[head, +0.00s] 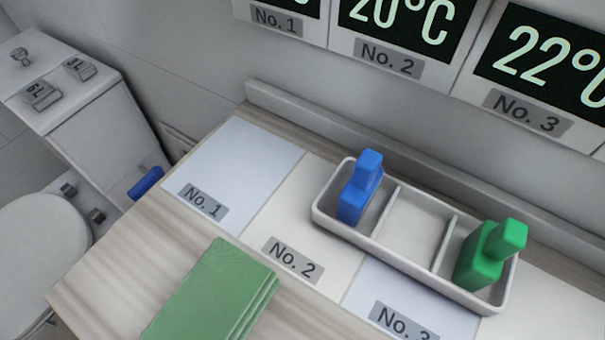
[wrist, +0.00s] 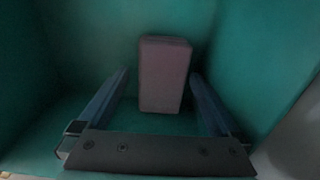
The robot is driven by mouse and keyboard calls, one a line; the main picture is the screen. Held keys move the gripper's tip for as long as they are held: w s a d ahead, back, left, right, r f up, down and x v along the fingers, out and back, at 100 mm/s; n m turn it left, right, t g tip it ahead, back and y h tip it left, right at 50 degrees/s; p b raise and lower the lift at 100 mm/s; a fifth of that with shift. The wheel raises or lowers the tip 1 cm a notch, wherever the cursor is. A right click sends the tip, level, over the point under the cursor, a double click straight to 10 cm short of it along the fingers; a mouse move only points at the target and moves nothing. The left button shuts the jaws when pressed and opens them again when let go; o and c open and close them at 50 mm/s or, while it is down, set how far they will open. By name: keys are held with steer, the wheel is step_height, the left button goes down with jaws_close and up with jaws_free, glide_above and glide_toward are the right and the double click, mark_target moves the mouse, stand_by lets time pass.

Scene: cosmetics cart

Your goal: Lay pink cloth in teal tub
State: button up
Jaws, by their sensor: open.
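In the wrist view the pink cloth (wrist: 164,85) is a folded, dull pink block inside the teal tub (wrist: 80,35). Teal walls surround it, and it appears to rest on the tub's inside surface. My gripper (wrist: 160,76) is open, with one finger on each side of the cloth and a visible gap at both sides. The near end of the cloth is close to the gripper's dark crossbar. The tub is dim inside. The head view shows neither the cloth, the tub nor my gripper.
In the head view a white three-part tray (head: 391,257) holds a blue bottle (head: 357,190) and a green bottle (head: 487,257); its middle compartment is empty. A folded green cloth (head: 212,295) lies on the wooden counter (head: 120,262). A toilet (head: 40,240) stands at left.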

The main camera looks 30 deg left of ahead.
steer(key=shift+r, duration=0.1)
step_height(320, 180, up, 12)
steer(key=p, duration=0.5)
stand_by(0.4)
